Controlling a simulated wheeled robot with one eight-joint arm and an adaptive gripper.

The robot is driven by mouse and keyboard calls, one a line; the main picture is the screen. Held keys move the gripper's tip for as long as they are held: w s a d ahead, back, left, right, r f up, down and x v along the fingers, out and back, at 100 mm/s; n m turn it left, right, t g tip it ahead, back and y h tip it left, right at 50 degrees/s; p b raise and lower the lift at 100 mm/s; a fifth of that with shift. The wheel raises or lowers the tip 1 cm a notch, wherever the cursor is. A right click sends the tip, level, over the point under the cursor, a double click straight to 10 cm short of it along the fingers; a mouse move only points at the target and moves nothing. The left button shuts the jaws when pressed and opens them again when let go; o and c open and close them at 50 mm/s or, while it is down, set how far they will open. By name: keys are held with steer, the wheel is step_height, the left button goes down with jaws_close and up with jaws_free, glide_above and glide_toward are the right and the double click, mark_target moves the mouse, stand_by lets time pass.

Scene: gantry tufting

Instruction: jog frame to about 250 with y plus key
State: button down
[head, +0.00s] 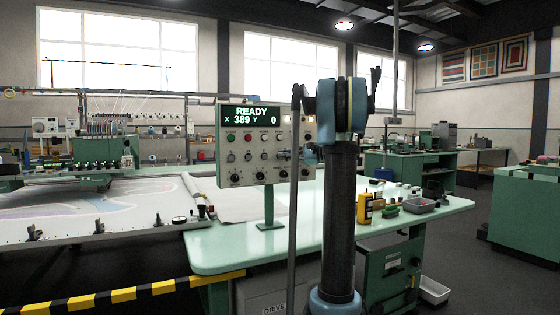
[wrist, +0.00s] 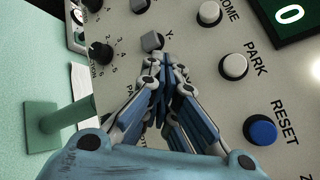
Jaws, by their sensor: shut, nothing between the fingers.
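The control panel (head: 247,185) stands on the green table, its display (head: 250,116) reading READY, X 389, Y 0. Buttons, small jog keys and dark knobs cover its face. The wrist view shows the panel close (wrist: 200,65), turned on its side. My shut, empty gripper (wrist: 166,68) points at the panel. Its tips are close below a grey key (wrist: 152,41) marked with a Y; the sign is unclear, and I cannot tell whether they touch. In the head view my arm hides the panel's right part and most of my gripper. The frame with pale cloth (head: 100,215) lies at the left.
White PARK (wrist: 233,66) and blue RESET (wrist: 260,130) buttons lie right of my gripper, with a dark knob (wrist: 101,52) to its left. Yellow box (head: 365,208) and grey tray (head: 420,205) lie on the table (head: 225,250). A striped barrier (head: 120,295) crosses the left foreground.

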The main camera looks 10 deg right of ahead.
steer(key=shift+w+a, duration=0.15)
steer(key=shift+w, duration=0.35)
stand_by(4.8)
steer(key=shift+s+d, duration=0.3)
steer(key=shift+s, duration=0.6)
steer(key=shift+s, duration=0.1)
steer(key=shift+s+d, duration=0.25)
steer(key=shift+s, duration=0.5)
steer(key=shift+s+d, duration=0.25)
steer(key=shift+s, duration=0.55)
steer(key=shift+s+d, duration=0.25)
steer(key=shift+s, duration=0.5)
